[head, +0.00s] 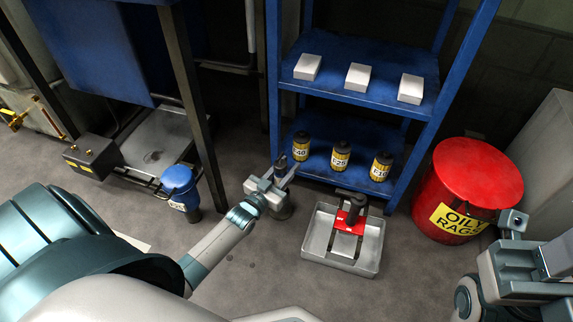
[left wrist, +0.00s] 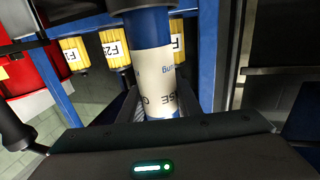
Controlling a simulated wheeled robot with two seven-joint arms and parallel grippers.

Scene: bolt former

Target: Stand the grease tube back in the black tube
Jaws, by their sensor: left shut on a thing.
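My left gripper (head: 284,178) is shut on the grease tube (left wrist: 152,70), which is blue with a white printed label in the left wrist view. A wider black part (left wrist: 140,6) meets the tube's far end in the left wrist view. I cannot tell whether it is the black tube's rim or a cap. A dark grey round thing (head: 282,211) shows just below the gripper; the gripper partly hides it. My right gripper (head: 530,262) is at the right edge, its jaws unclear.
A metal tray (head: 312,246) holding a red stand with a black handle (head: 355,205) lies right of my left gripper. Behind is a blue shelf (head: 345,98) with three yellow-banded canisters and three white boxes. A red drum (head: 470,172) stands right, a blue canister (head: 180,180) left.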

